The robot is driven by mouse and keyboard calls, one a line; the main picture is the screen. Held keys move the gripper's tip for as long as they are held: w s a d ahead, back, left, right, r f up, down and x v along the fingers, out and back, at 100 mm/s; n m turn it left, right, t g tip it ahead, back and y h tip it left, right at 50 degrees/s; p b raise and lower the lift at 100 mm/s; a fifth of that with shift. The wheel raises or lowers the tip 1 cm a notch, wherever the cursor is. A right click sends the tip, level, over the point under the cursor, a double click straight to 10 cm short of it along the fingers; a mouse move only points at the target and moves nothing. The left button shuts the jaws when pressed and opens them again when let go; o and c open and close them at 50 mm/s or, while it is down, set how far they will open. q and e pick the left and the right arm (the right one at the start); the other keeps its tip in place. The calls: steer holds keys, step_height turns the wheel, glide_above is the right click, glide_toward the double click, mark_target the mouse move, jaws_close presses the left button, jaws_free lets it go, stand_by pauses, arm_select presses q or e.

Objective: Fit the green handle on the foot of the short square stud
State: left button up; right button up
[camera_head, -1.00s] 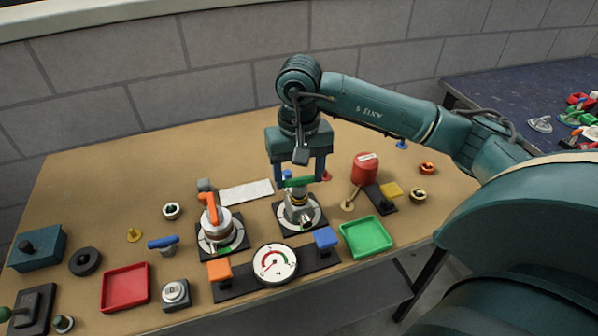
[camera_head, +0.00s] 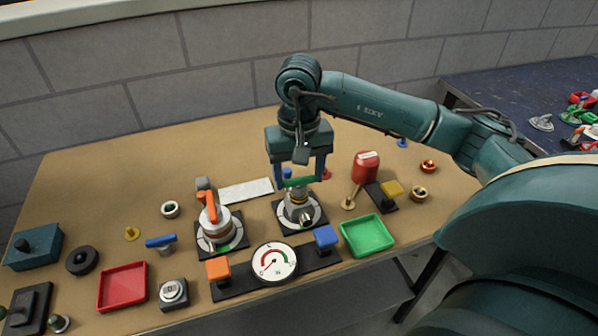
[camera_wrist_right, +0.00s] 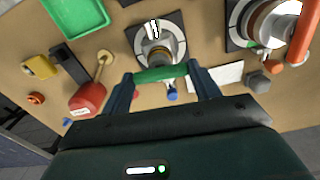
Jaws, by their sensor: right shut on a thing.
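The green handle (camera_head: 301,182) is a short green bar. My right gripper (camera_head: 303,178) is shut on it, with one finger at each end, and it also shows across the fingers in the wrist view (camera_wrist_right: 160,73). The handle is right over the top of a grey metal valve body (camera_head: 298,212) with a brass-coloured neck, standing on a black base plate with a white dial. The handle and gripper hide the top of this valve, so I cannot tell whether handle and stud touch. My left gripper is not in view.
A second valve with an orange handle (camera_head: 211,207) stands to the left. A red canister (camera_head: 365,167) and a yellow block (camera_head: 392,189) are close on the right. A green tray (camera_head: 367,252), a pressure gauge (camera_head: 274,262) and a blue block (camera_head: 326,237) lie in front.

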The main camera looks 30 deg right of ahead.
mark_target(299, 179)
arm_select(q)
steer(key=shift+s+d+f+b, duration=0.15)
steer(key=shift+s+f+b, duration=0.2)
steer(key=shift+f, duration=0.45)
arm_select(e)
steer(key=shift+f, duration=0.25)
steer(key=o, duration=1.4)
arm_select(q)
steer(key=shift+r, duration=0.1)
arm_select(e)
steer(key=shift+r+p, duration=2.2)
steer(key=shift+r, duration=1.65)
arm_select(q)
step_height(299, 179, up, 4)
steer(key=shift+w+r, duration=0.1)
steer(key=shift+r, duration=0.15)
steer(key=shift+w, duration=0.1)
